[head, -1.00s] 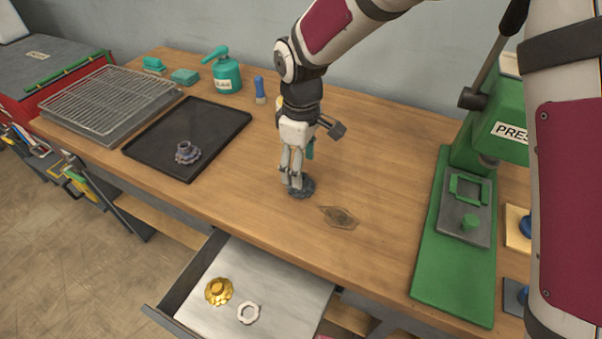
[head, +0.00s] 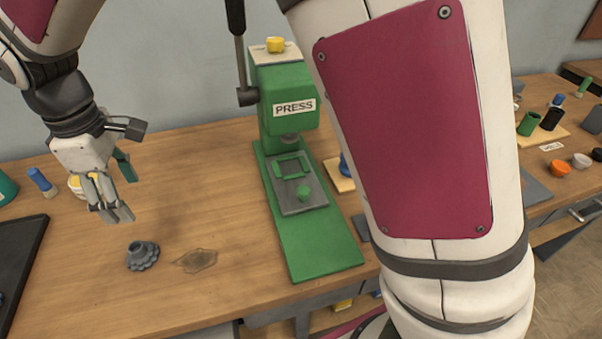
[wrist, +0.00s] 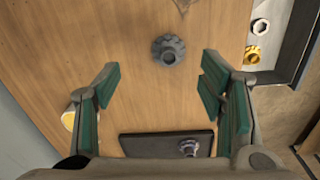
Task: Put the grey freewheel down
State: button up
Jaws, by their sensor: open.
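The grey freewheel (head: 142,256) sits on the wooden bench top, left of a dark stain. It also shows in the wrist view (wrist: 168,49), resting on the wood ahead of the fingers. My gripper (head: 118,212) is raised above and slightly left of the freewheel, apart from it. In the wrist view its green-padded fingers (wrist: 158,88) are wide apart with nothing between them.
A green press (head: 300,190) stands right of the freewheel. The black tray (wrist: 165,143) holds another grey toothed part (wrist: 188,147). Bare wood surrounds the freewheel.

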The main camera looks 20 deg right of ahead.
jog(key=s+d+r+m+t, duration=0.1)
jog(key=s+d+r+m, duration=0.15)
jog(key=d, duration=0.35)
jog(key=s+d+r+m, duration=0.2)
jog(key=d+r, duration=0.2)
jog(key=d, duration=0.3)
jog(key=s+d+r+m+t, duration=0.1)
jog(key=s+d+r+m, duration=0.15)
jog(key=d, duration=0.35)
jog(key=s+d+m+t, duration=0.1)
jog(key=s+d+m, duration=0.7)
jog(key=s+d, duration=0.3)
jog(key=s, duration=0.2)
jog(key=shift+s+d+f, duration=0.25)
jog(key=shift+s+f, duration=0.1)
jog(key=shift+s, duration=0.05)
